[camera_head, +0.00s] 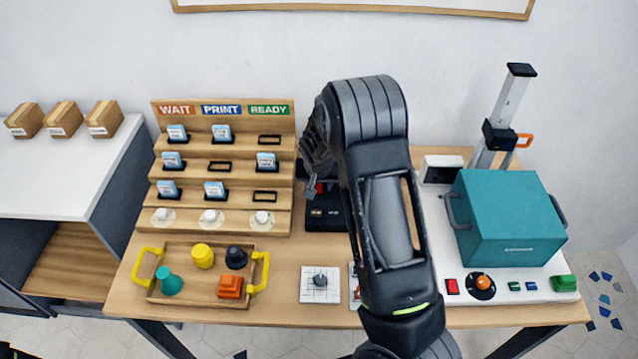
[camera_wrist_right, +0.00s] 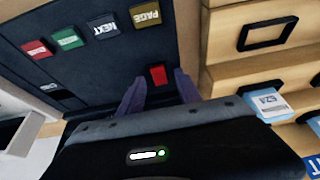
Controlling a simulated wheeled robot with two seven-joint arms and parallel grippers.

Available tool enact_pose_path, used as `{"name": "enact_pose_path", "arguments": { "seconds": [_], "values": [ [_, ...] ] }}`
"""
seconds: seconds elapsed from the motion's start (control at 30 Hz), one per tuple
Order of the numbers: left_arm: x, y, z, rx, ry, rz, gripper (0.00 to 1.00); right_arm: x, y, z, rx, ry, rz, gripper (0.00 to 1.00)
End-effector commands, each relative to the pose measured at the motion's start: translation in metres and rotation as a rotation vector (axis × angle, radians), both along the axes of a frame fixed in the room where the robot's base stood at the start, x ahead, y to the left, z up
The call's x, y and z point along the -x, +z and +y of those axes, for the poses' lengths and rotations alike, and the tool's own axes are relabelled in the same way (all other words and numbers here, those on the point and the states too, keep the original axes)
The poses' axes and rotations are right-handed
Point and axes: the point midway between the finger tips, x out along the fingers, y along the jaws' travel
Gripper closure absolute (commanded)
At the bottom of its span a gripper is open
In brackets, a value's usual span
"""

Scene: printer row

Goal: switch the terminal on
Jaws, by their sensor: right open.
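The terminal (camera_head: 326,222) is a dark unit on the table, right of the stepped rack and largely hidden behind my right arm in the head view. In the right wrist view its dark panel (camera_wrist_right: 105,65) carries red, green, NEXT (camera_wrist_right: 103,25) and PAGE (camera_wrist_right: 146,16) keys. A small red switch (camera_wrist_right: 157,75) sits near the panel's edge. My right gripper (camera_wrist_right: 160,88) is open, its two fingertips on either side of the red switch. I cannot tell whether they touch it. My left gripper is not in view.
The stepped rack (camera_head: 223,109) with labelled cards stands close beside my right gripper. A tray (camera_head: 190,294) with coloured pieces lies at front left. A teal box (camera_head: 508,222) sits on a white machine at right.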

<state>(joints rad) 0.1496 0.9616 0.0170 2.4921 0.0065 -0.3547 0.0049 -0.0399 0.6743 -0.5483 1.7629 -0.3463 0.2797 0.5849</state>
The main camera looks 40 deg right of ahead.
Motion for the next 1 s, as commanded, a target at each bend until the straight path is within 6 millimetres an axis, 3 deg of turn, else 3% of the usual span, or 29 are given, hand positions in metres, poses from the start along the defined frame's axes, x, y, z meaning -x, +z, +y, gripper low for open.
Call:
{"name": "enact_pose_path", "arguments": {
  "seconds": [0.5,1.0],
  "values": [
    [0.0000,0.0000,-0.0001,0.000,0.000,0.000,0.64,0.0004,0.0002,0.0001,0.000,0.000,0.001,0.99],
    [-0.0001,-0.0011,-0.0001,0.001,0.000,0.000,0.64,-0.0011,-0.0009,-0.0024,-0.020,-0.005,0.030,1.00]
  ]
}}
